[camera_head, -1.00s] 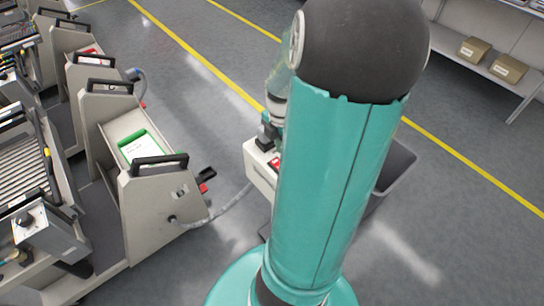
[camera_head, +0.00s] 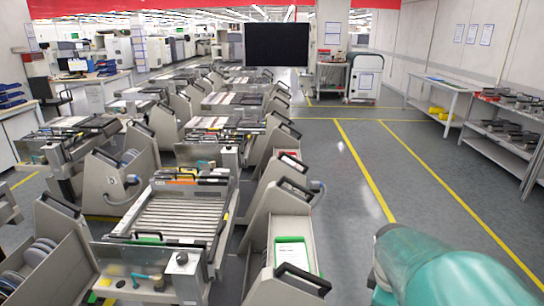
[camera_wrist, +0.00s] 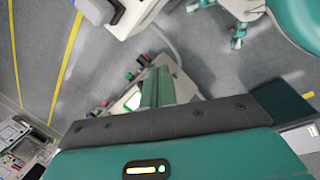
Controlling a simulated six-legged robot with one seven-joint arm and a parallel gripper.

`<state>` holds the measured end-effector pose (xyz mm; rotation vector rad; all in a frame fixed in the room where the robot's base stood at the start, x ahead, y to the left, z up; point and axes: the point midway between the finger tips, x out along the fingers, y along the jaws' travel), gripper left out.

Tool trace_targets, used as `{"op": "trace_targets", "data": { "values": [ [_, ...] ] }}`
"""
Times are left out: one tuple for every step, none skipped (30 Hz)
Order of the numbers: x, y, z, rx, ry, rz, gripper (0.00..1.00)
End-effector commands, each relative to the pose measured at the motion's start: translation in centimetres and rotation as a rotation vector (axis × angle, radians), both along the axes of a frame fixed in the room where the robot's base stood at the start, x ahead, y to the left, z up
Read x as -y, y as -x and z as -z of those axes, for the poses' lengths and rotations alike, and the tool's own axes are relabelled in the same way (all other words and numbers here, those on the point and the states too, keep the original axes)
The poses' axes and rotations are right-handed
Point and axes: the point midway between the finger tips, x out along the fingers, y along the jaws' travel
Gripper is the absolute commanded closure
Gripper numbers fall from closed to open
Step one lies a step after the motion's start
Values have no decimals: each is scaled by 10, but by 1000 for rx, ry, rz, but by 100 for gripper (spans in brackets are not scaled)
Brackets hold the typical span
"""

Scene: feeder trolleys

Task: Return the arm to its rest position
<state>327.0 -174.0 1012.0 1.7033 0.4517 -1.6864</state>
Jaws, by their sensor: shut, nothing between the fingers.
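My arm shows as a teal link (camera_head: 450,270) in the lower right corner of the head view; its end is out of that picture. In the wrist view, my gripper (camera_wrist: 158,84) reaches out from its dark and teal housing. Its teal fingers are together, with nothing held between them. A pale machine part with red and green bits lies behind the fingers, partly hidden by them.
Rows of feeder trolleys fill the left and middle of the head view. The nearest trolley (camera_head: 291,230) holds a green-edged card and stands left of my arm. Grey shelving (camera_head: 505,150) lines the right wall. An aisle with yellow lines (camera_head: 365,175) is clear.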

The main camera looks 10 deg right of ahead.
Motion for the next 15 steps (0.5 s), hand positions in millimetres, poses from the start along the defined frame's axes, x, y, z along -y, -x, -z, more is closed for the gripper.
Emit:
{"op": "trace_targets", "data": {
  "values": [
    [-16,-3,-11,39,7,35,100],
    [-24,-3,-16,64,6,67,100],
    [-36,-4,-23,97,1,107,100],
    [-44,-4,-28,122,-5,140,100],
    [-52,-3,-33,147,-13,169,100],
    [-63,-2,-40,182,-26,211,100],
    [-72,-1,-45,208,-38,240,100],
    [-80,0,-50,234,-52,271,100],
    [-90,2,-56,269,-74,309,100],
    [-99,4,-60,292,-94,339,100],
    [-106,6,-64,314,-115,369,100],
    [-117,9,-70,343,-147,409,100],
    [-124,12,-74,365,-174,437,100],
    [-132,15,-78,384,-201,467,100],
    [-141,19,-83,405,-240,504,100]
  ]
}}
